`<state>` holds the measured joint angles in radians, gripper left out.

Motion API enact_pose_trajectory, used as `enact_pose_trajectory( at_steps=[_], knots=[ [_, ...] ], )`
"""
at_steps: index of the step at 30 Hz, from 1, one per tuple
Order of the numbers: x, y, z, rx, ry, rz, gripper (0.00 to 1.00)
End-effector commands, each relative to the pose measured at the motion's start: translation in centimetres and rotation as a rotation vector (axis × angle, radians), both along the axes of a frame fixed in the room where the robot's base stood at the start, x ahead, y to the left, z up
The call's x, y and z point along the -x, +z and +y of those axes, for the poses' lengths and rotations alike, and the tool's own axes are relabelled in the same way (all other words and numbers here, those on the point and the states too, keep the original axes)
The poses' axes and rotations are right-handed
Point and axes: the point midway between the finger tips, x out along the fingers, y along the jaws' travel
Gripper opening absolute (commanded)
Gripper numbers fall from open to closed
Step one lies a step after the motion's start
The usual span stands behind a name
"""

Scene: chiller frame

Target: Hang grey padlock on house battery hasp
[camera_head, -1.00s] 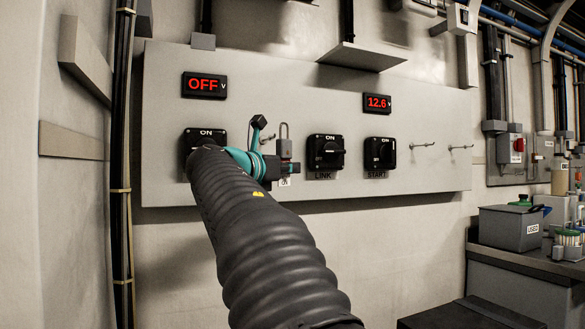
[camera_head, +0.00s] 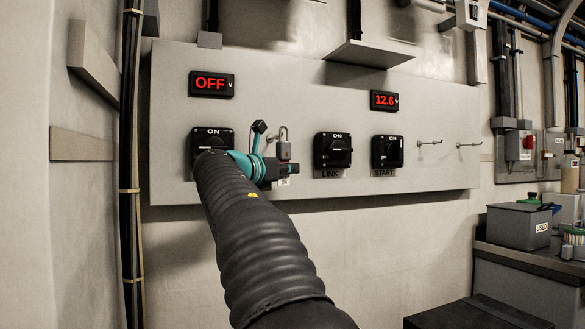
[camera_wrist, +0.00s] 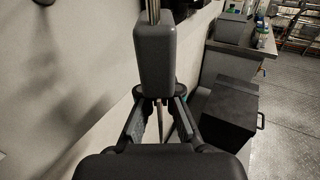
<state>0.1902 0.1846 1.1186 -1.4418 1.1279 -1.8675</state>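The grey padlock (camera_head: 284,150) is upright with its shackle up, in front of the panel. My gripper (camera_head: 290,168) is at its lower end and appears shut on it. In the wrist view the padlock body (camera_wrist: 154,58) stands at the far end of the gripper fingers (camera_wrist: 157,100), its shackle running out of the top edge. The leftmost black switch (camera_head: 208,139), under the OFF display, is partly covered by my arm. Its hasp cannot be made out. The padlock is to the right of this switch, apart from it.
The panel (camera_head: 400,185) also carries the LINK switch (camera_head: 333,151) and START switch (camera_head: 387,152). A peg (camera_head: 271,139) shows just left of the padlock. Two bare pegs, one of them here (camera_head: 430,143), stick out at right. A wall shelf (camera_head: 371,52) juts out above.

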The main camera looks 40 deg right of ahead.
Motion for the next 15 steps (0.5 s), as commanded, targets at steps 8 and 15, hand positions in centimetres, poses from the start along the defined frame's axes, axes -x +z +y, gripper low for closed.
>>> enact_pose_trajectory(
  at_steps=[8, 15],
  knots=[
    [-1.4, -0.1, -0.4, 0.000, 0.000, 0.000, 0.00],
    [-2.3, -0.5, -0.6, 0.000, 0.000, 0.000, 0.00]
  ],
)
